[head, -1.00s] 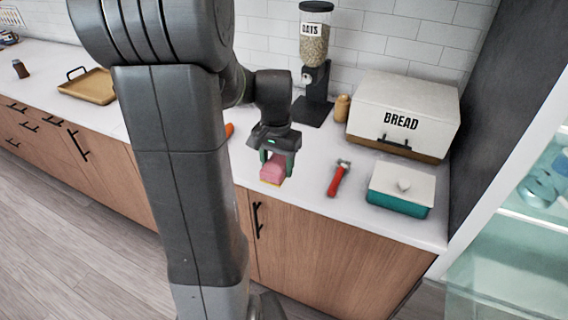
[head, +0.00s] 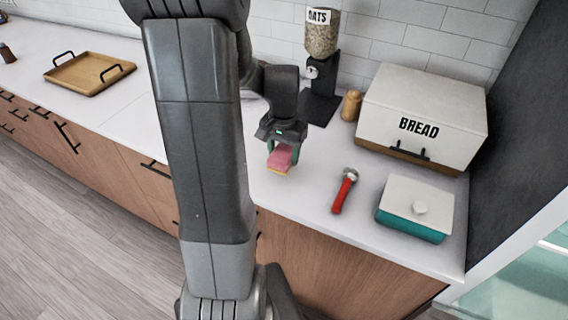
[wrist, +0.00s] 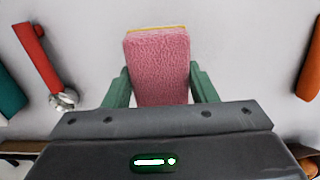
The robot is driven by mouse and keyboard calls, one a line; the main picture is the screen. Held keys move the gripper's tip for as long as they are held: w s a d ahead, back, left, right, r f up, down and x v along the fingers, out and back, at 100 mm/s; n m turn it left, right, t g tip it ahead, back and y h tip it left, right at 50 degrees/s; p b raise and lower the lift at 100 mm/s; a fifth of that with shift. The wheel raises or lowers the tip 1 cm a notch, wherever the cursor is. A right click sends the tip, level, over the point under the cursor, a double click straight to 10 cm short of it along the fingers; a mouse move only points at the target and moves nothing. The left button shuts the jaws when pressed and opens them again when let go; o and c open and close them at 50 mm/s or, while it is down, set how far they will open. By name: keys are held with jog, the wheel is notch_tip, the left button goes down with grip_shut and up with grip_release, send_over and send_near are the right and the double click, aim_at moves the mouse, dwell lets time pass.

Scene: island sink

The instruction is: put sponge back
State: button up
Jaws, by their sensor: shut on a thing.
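A pink sponge with a yellow layer (head: 281,158) is held between the fingers of my gripper (head: 282,150) over the white counter. In the wrist view the sponge (wrist: 158,65) sits between the two green fingers of my gripper (wrist: 160,88), which are shut on its sides. Its pink face is toward the camera and a thin yellow edge shows at its far end. I cannot tell whether the sponge touches the counter. No sink or sponge holder shows in these views.
A red-handled tool (head: 344,190) lies right of the sponge. Beyond it stand a teal dish with a white lid (head: 415,208) and a bread box (head: 420,115). An oats dispenser (head: 320,60) and a small brown jar (head: 351,105) are behind. A wooden tray (head: 90,72) lies far left.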

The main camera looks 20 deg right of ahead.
aim_at(283, 151)
jog(key=shift+f, duration=2.6)
jog(key=shift+f, duration=0.15)
jog(key=o, duration=0.9)
jog(key=shift+o, duration=0.2)
notch_tip(283, 151, up, 12)
jog(key=shift+r+b, duration=0.2)
jog(key=shift+b, duration=0.2)
